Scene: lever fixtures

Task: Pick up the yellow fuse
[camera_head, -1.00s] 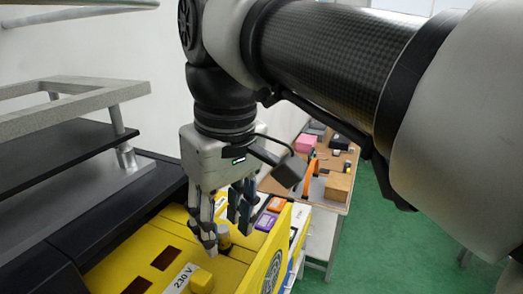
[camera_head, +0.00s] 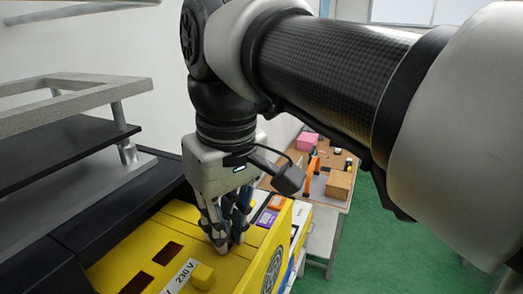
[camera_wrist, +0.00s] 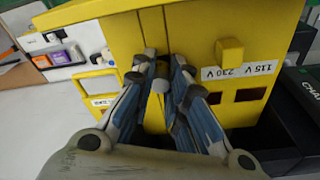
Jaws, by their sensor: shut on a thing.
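The yellow fuse (camera_wrist: 160,86) shows in the wrist view as a small upright piece with a pale end, between my fingers. My gripper (camera_wrist: 160,70) is shut on it, with the blue-grey fingers on either side. In the head view my gripper (camera_head: 224,245) points down at the top of the yellow box (camera_head: 225,268), and its fingers hide the fuse there. The fuse is still at the box's surface; I cannot tell whether it is seated in it or lifted slightly.
A yellow knob (camera_head: 203,277) sticks up beside a 230 V label (camera_head: 181,275) close to my gripper. Dark slots (camera_head: 167,253) lie to the left. Purple and orange modules (camera_head: 268,218) stand behind. A wooden table (camera_head: 325,185) with loose items is farther back.

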